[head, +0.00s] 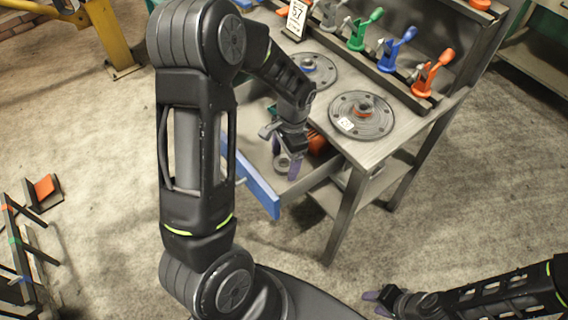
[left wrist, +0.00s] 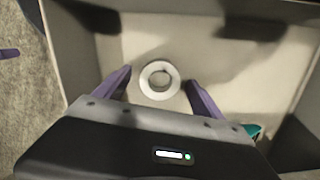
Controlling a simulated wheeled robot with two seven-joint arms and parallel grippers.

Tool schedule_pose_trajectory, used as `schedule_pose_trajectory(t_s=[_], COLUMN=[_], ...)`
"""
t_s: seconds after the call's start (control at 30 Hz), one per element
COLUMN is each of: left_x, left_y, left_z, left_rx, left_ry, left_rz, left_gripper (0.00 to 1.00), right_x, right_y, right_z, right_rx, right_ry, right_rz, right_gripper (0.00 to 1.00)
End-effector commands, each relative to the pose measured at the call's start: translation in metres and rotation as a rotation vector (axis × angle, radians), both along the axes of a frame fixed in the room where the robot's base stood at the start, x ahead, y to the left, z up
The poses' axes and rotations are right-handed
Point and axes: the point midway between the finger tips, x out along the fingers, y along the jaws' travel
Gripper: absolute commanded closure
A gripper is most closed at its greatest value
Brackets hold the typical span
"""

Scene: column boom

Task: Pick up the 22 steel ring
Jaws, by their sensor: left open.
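A round grey steel ring (left wrist: 160,80) with a raised centre lies on the floor of the open drawer (left wrist: 120,28). No number is readable on it. The ring also shows in the head view (head: 283,163), partly covered by my gripper. My left gripper (head: 283,166) is inside the drawer area above the ring, open. In the left wrist view its purple fingers (left wrist: 152,92) stand to the left and right of the ring, apart from it. My right gripper (head: 376,303) is at the bottom right of the head view, away from the drawer, with its fingertips apart.
The drawer has a blue front (head: 262,192). Orange items (head: 317,143) lie in it, and a teal item (left wrist: 252,130) shows near its right side. The bench top (head: 378,150) above holds two round flanged discs, a numbered sign and several coloured clamps.

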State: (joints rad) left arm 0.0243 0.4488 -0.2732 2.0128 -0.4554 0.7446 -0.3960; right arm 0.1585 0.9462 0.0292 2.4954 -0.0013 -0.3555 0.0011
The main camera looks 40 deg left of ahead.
Motion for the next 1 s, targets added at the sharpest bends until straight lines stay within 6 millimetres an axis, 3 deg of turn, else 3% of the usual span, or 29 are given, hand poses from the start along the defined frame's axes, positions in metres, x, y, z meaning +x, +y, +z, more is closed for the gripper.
schedule_pose_trajectory(t_s=[0.13, 1.0], left_x=[0.0000, 0.0000], left_y=[0.0000, 0.0000], left_z=[0.0002, 0.0002], left_rx=[0.000, 0.000], left_ry=[0.000, 0.000], left_rz=[0.000, 0.000], left_gripper=[0.23, 0.94], right_x=[0.0000, 0.0000], right_y=[0.0000, 0.0000], right_z=[0.0000, 0.0000], right_rx=[0.000, 0.000], right_ry=[0.000, 0.000], right_rz=[0.000, 0.000], right_gripper=[0.64, 0.64])
